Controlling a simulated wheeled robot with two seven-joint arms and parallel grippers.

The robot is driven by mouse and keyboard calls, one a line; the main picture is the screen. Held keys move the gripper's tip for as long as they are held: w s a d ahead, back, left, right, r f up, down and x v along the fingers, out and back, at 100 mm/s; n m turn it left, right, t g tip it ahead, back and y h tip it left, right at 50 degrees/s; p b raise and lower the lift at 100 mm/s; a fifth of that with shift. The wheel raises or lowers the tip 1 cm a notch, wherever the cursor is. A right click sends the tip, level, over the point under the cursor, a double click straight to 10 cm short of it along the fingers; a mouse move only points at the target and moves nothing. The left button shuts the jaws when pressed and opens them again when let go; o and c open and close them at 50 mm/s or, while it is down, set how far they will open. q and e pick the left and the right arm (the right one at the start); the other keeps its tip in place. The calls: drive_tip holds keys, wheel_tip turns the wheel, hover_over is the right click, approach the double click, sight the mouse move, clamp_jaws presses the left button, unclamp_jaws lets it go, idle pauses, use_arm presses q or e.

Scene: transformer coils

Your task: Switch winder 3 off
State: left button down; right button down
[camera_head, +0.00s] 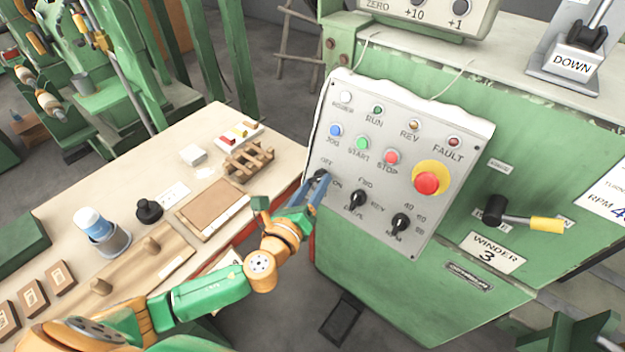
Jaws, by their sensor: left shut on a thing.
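Winder 3 is the green machine (390,285) on the right, with a "WINDER 3" plate (488,253). Its grey control panel (385,175) faces me. The black OFF/ON switch knob (320,174) sits at the panel's left edge, between the "OFF" and "ON" labels. My left gripper (315,183) reaches it from below, its blue fingers shut on the knob. The fingers partly cover it, and I cannot tell which label it points at. My right gripper is not in view.
On the panel are a red emergency stop (427,183) on yellow, a red STOP button (392,157), a green START button (362,143) and two more black knobs (358,200). A yellow-handled lever (545,224) juts out at right. A cluttered workbench (225,120) stands left.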

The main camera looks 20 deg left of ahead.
use_arm(q)
drive_tip(key=n+p, duration=0.1)
drive_tip(key=n, duration=0.1)
drive_tip(key=n+g+y+p, duration=0.1)
drive_tip(key=n+p, duration=0.1)
drive_tip(key=r+n+y+p, duration=0.1)
drive_tip(key=n, duration=0.2)
drive_tip(key=shift+d+g+p, duration=0.25)
drive_tip(key=shift+g+p, duration=0.05)
drive_tip(key=shift+g, duration=0.1)
drive_tip(key=shift+n+g+y+p, duration=0.4)
drive_tip(key=shift+n+g+p, duration=0.2)
drive_tip(key=shift+n+p, duration=1)
drive_tip(key=shift+n, duration=0.4)
drive_tip(key=shift+c, duration=1.4)
unclamp_jaws()
drive_tip(key=shift+w, duration=0.1)
drive_tip(key=v, duration=0.7)
drive_tip(key=shift+f, duration=0.1)
